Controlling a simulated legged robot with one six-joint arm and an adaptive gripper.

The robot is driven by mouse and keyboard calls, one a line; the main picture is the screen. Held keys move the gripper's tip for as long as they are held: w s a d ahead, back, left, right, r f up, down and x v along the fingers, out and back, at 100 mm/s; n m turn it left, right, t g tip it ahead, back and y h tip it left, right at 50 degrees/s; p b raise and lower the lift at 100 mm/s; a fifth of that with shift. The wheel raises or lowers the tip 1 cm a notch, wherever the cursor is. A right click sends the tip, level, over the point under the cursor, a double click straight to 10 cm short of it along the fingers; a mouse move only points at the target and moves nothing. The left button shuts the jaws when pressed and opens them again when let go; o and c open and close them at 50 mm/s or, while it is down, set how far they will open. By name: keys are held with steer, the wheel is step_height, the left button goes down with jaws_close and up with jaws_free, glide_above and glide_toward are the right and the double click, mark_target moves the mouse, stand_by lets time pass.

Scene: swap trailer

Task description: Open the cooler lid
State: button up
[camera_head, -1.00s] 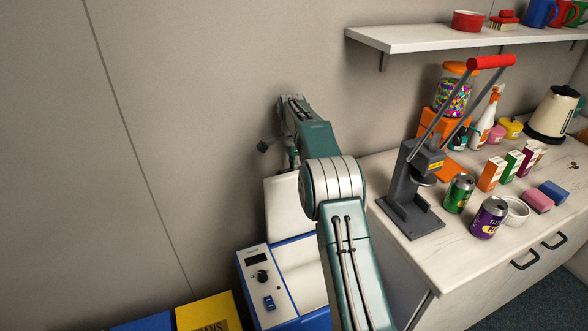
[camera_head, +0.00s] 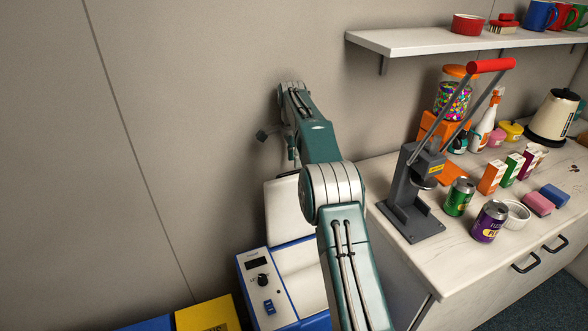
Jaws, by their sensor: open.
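The cooler (camera_head: 254,262) is a white and blue box at the lower middle, with a dial, a display and a blue switch on its panel. A white panel (camera_head: 284,212), which looks like its lid, stands raised at the back against the wall. My arm hides the cooler's right part. My gripper (camera_head: 276,142) is at the far end of my arm, above the raised panel's top edge and close to the wall. Its dark fingers are small and partly hidden, but it is open. I see nothing held in it.
A yellow box (camera_head: 208,313) and a blue one (camera_head: 146,324) lie at the lower left. At right, a counter (camera_head: 440,258) carries a lever press (camera_head: 412,195), cans, cartons and a kettle (camera_head: 553,115). A shelf (camera_head: 450,42) with mugs hangs above. The left wall is bare.

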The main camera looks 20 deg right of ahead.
steer(key=shift+w+r, duration=0.1)
steer(key=shift+r, duration=1.45)
steer(key=shift+c, duration=0.3)
steer(key=c, duration=0.6)
steer(key=shift+r+m, duration=0.15)
steer(key=shift+m, duration=0.15)
jaws_close()
steer(key=m+t, duration=0.1)
steer(key=r+m, duration=0.1)
steer(key=m, duration=0.1)
steer(key=m+t, duration=0.1)
steer(key=m, duration=0.1)
steer(key=shift+s+a+r+t, duration=0.1)
steer(key=shift+s+r+t, duration=0.1)
steer(key=shift+r+t, duration=0.1)
steer(key=s+m+t, duration=0.4)
steer(key=s+m, duration=0.4)
steer(key=m, duration=0.5)
steer(key=w+x, duration=0.1)
steer(key=x, duration=0.8)
steer(key=shift+a+r, duration=0.2)
steer(key=shift+a, duration=0.25)
